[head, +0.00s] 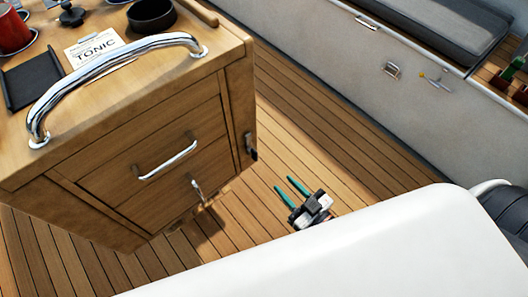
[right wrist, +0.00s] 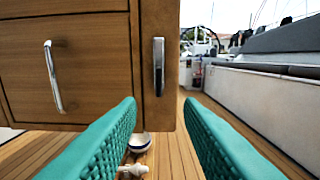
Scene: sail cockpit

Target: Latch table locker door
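The wooden table locker (head: 100,195) stands at the left in the head view. Its lower door (head: 185,200) has a metal handle (head: 198,190) and looks flush with the frame; in the right wrist view the door (right wrist: 95,75) carries an upright handle (right wrist: 53,77). A metal latch with a dark lever (head: 250,147) sits on the corner post right of the door; in the right wrist view the latch (right wrist: 158,67) is upright. My right gripper (head: 285,184) is open and empty, its green fingers pointing at the post, apart from the latch. My left gripper is out of view.
A curved chrome rail (head: 110,68) runs along the tabletop edge, with a red cup (head: 13,30), a black bowl (head: 152,14) and a card behind it. A drawer handle (head: 168,160) juts out above the door. The plank floor (head: 300,135) is clear towards the white bench (head: 400,75).

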